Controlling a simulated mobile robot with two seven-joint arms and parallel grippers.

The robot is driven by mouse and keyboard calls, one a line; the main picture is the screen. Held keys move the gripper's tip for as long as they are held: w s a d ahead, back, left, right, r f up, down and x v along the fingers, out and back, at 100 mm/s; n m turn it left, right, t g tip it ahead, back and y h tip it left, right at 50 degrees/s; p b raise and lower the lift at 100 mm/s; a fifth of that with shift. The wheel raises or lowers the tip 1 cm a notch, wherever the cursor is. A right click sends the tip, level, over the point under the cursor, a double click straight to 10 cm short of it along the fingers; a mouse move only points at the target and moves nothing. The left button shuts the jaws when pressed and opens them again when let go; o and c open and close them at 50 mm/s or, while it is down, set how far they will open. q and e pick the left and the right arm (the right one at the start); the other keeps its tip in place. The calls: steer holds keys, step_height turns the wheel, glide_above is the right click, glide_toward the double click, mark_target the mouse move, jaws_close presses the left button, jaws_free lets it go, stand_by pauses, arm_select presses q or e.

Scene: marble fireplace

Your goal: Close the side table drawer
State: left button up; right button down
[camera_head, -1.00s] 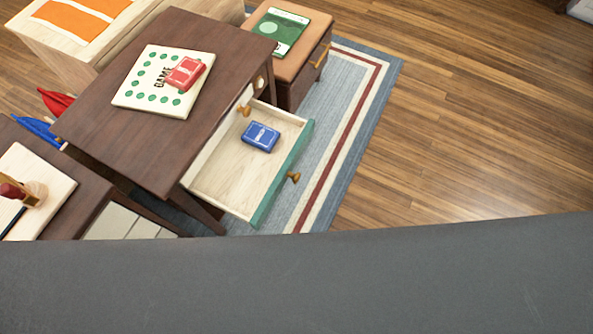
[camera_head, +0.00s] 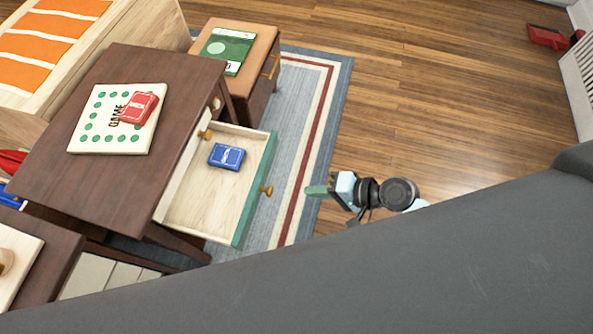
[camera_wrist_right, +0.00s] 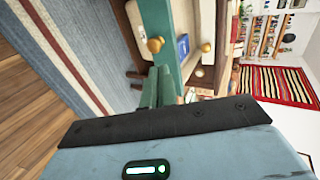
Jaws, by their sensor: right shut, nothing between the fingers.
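The dark wood side table (camera_head: 95,185) stands at the left in the head view. Its drawer, with a green front (camera_head: 255,190), is pulled open and juts out to the right. A blue card box (camera_head: 227,156) lies inside it. A wooden knob (camera_head: 266,190) sits on the drawer front, and it also shows in the right wrist view (camera_wrist_right: 155,44). My right gripper (camera_head: 309,191) is shut and empty, a short way right of the drawer front, apart from it, its green fingers pointing toward it. In the wrist view the fingers (camera_wrist_right: 160,88) are together. My left gripper is not in view.
A game board (camera_head: 112,130) with a red card box (camera_head: 139,107) lies on the tabletop. A smaller cabinet (camera_head: 255,65) with a green book stands behind. A striped rug (camera_head: 320,110) lies under the drawer.

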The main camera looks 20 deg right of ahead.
steer(key=b, duration=0.2)
glide_toward(259, 187)
steer(key=f, duration=0.1)
steer(key=a+f, duration=0.1)
steer(key=f, duration=0.1)
steer(key=shift+w+a, duration=0.35)
steer(key=a, duration=0.1)
steer(key=w+a, duration=0.1)
steer(key=shift+w+a+r+p, duration=0.15)
steer(key=shift+w+a+p, duration=0.1)
steer(key=shift+w+p, duration=0.05)
steer(key=shift+w+a, duration=0.15)
steer(key=shift+a, duration=0.15)
